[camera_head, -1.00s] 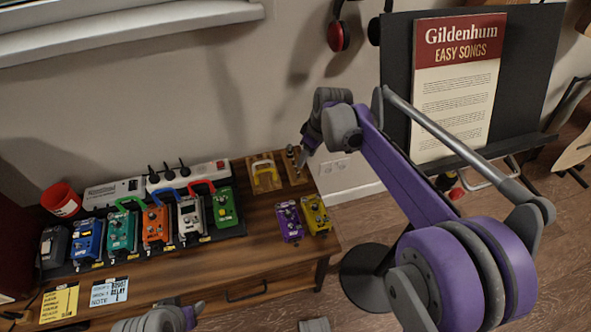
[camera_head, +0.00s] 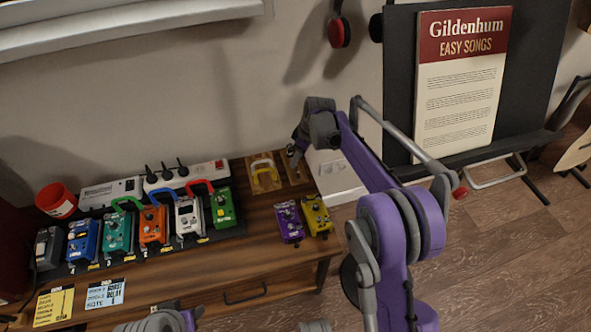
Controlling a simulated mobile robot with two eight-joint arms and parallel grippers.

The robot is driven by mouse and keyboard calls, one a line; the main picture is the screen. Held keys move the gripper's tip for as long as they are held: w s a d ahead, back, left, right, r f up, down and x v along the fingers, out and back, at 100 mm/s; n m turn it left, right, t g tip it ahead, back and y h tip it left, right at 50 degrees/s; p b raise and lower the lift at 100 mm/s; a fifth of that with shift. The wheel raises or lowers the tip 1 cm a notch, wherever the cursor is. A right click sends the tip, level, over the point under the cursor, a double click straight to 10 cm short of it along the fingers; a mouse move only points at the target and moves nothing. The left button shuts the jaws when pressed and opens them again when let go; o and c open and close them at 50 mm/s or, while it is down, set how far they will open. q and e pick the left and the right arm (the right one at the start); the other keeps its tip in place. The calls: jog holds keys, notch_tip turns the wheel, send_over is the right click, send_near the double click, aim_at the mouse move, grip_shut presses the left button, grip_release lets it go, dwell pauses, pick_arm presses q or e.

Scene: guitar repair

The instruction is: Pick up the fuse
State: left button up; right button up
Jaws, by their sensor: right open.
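I cannot make out a fuse clearly. A small wooden block (camera_head: 296,178) stands at the back right corner of the table, and the small part on it is mostly covered by my right gripper. My right gripper (camera_head: 293,156) is open and points down at that block. I cannot tell whether it touches anything. A second wooden block (camera_head: 264,186) with a yellow handle-like part (camera_head: 262,166) sits just to its left. Grey and purple parts of my other arm show at the bottom edge, but its gripper does not.
The table (camera_head: 200,265) holds a row of coloured pedals and a white power strip (camera_head: 190,177). A purple pedal (camera_head: 289,222) and a yellow pedal (camera_head: 316,215) stand at the right. A red cup (camera_head: 56,200) stands at the left. A music stand (camera_head: 398,90) rises behind my right arm.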

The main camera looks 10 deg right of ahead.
aim_at(296, 169)
jog(key=x, duration=0.1)
jog(key=b+x, duration=0.1)
jog(key=x, duration=0.2)
jog(key=shift+w+d+f, duration=0.1)
jog(key=shift+d+f, duration=0.2)
grip_shut()
